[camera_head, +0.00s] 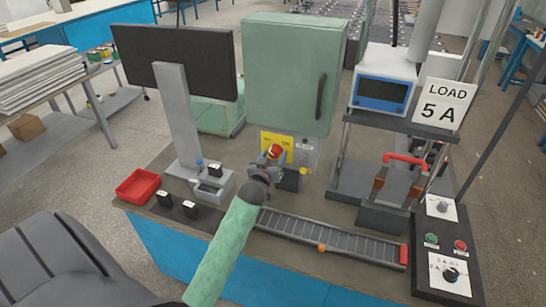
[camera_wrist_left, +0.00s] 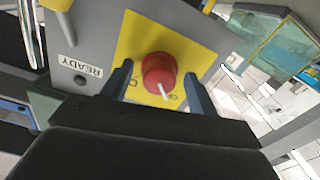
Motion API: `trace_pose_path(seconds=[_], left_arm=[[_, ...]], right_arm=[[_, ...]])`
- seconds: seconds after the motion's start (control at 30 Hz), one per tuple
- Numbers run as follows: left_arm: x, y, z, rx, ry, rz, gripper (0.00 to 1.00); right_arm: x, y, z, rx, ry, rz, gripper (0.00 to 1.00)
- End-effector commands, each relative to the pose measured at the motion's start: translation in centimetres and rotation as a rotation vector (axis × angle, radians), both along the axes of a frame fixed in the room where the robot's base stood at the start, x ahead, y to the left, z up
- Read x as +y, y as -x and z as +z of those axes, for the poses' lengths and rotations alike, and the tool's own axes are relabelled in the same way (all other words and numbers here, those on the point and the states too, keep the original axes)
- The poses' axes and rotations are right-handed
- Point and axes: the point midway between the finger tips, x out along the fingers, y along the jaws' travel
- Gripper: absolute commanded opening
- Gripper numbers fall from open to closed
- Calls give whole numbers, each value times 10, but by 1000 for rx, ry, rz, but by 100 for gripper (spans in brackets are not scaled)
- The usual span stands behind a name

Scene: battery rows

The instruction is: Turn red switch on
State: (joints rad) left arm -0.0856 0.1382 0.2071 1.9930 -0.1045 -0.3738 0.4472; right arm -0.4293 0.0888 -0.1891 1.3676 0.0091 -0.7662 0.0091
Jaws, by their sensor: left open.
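The red switch (camera_head: 275,152) is a round red knob with a white pointer mark, set on a yellow plate below the green cabinet. In the left wrist view the red switch (camera_wrist_left: 158,72) sits on the yellow plate (camera_wrist_left: 140,30), its pointer slanting down and to the right. My left gripper (camera_head: 268,165) is right in front of the switch. In the left wrist view the fingers of my left gripper (camera_wrist_left: 160,88) stand apart, one on each side of the knob; I cannot tell whether they touch it. My right gripper is not in view.
A grey panel labelled READY (camera_wrist_left: 88,70) adjoins the yellow plate. The green cabinet (camera_head: 292,75) stands above the switch. A monitor (camera_head: 180,75) and a red tray (camera_head: 139,186) are to the left. A roller track (camera_head: 330,240) lies in front, and a red-handled lever (camera_head: 405,160) stands to the right.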

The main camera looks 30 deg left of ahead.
Motion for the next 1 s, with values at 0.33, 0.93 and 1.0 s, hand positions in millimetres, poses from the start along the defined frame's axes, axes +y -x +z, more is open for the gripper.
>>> trace_pose_path(seconds=[0.33,0.93,1.0], left_arm=[[0,0,0,0,-1,0,15],[1,0,1,57,-239,0,15],[2,0,1,72,-301,0,15]], right_arm=[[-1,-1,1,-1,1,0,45],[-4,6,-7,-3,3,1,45],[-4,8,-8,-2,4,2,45]])
